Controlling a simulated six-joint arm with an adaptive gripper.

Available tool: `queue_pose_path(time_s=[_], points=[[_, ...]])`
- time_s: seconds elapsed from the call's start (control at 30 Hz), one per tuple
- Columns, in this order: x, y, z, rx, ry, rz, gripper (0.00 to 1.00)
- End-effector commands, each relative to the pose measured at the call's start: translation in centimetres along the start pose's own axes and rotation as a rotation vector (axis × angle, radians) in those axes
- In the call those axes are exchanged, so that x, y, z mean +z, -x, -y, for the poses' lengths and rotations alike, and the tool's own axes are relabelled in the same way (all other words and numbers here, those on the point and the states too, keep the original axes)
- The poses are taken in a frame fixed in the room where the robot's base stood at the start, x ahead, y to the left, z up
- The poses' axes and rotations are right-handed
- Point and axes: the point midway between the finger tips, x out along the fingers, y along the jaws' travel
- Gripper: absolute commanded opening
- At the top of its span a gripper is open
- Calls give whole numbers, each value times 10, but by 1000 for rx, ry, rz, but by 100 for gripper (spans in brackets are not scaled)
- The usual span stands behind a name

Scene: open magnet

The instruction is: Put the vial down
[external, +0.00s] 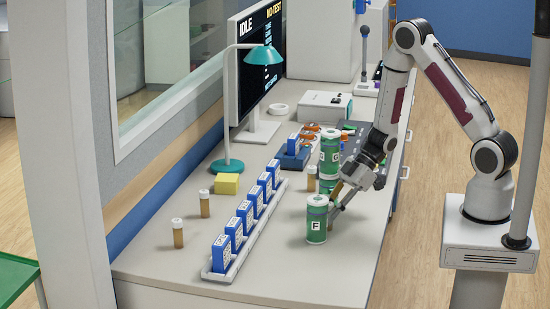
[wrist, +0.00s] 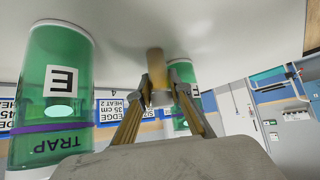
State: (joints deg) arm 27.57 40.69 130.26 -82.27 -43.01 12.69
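My gripper (wrist: 160,84) points down at the bench, with its fingertips close on either side of a small amber vial (wrist: 157,66). The vial's lower end is at or just above the bench surface; I cannot tell if it touches. In the external view my gripper (external: 335,205) is low over the bench, right beside the green canister marked F (external: 317,222). The vial is mostly hidden there behind that canister and the fingers.
A green canister (wrist: 52,85) stands close on the left in the wrist view. More green canisters (external: 329,158) stand behind the gripper. A white rail (external: 238,262) with several blue blocks lies left. Two amber vials (external: 178,236) (external: 204,206) and a yellow block (external: 227,184) stand beyond it.

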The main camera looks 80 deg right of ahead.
Motion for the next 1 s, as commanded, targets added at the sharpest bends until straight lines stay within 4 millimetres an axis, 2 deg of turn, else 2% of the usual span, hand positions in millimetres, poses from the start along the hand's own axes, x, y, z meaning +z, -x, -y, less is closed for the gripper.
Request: queue_pose_path(time_s=[0.57,1.0], points=[[-3,2,0,0,1,-1,0],[-26,26,-1,2,3,-2,0]])
